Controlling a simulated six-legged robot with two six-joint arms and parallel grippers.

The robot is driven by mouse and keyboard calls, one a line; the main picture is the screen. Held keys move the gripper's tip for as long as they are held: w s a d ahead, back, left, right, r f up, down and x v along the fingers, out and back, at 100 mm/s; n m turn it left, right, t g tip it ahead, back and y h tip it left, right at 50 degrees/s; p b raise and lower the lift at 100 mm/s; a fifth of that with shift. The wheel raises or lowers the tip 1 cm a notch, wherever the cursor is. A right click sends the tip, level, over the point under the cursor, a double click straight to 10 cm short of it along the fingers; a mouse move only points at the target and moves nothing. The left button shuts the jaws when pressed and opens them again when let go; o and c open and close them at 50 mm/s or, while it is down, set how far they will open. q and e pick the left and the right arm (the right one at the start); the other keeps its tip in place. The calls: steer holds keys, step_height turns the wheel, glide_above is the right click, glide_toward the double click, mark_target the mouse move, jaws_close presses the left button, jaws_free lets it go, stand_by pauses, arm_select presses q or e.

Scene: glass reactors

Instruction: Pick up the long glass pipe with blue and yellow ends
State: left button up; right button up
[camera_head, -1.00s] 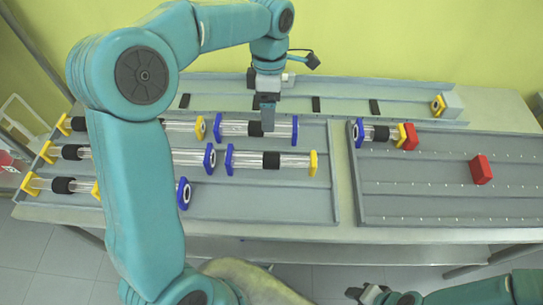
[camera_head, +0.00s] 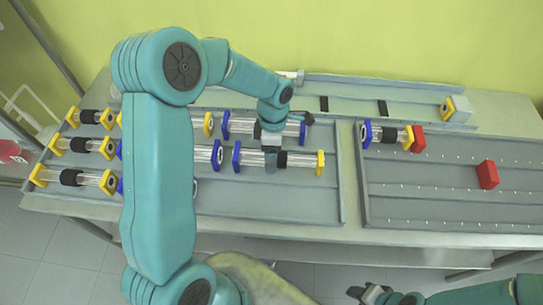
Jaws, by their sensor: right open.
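A long glass pipe (camera_head: 300,160) with a blue left end, a yellow right end and a black middle band lies in the left tray (camera_head: 300,206). My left gripper (camera_head: 271,166) is at the pipe's middle, by the black band. Its fingers overlap the pipe in the picture; whether they grip it is unclear. Part of another pipe (camera_head: 202,155) lies to the left, mostly hidden behind my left arm. My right gripper (camera_head: 368,293) is open and empty at the bottom, away from the trays.
A pipe with two blue ends (camera_head: 240,125) lies just behind. Several short yellow-ended pipes (camera_head: 85,146) fill the tray's left side. The right tray (camera_head: 430,207) holds a short blue-and-yellow pipe (camera_head: 383,134) and two red blocks (camera_head: 487,175); its front is clear.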

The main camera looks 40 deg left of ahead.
arm_select(q)
steer(key=shift+s+f, duration=0.1)
steer(key=shift+f, duration=0.1)
steer(key=shift+s+d, duration=0.1)
steer(key=shift+d, duration=0.1)
steer(key=shift+a, duration=0.15)
steer(key=c, duration=1.4)
steer(key=shift+o, duration=0.2)
